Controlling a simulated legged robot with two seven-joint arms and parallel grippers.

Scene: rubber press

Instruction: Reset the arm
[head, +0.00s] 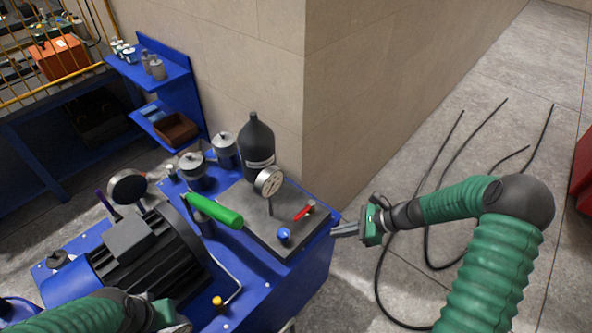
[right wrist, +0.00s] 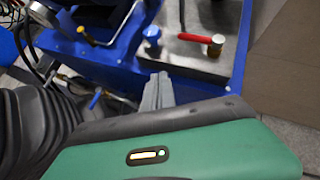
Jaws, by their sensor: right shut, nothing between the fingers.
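My right gripper (head: 345,230) is shut and empty. In the head view its fingers point left at the right edge of the blue press unit (head: 312,277). In the right wrist view the shut fingers (right wrist: 158,92) show just in front of the unit's blue side, below the grey top plate (right wrist: 205,62). My left arm comes in at the bottom left of the head view; the part that shows is its green sleeve, and its fingertips are not clearly visible.
Black cables (head: 428,225) lie on the floor right. A wall corner stands behind.

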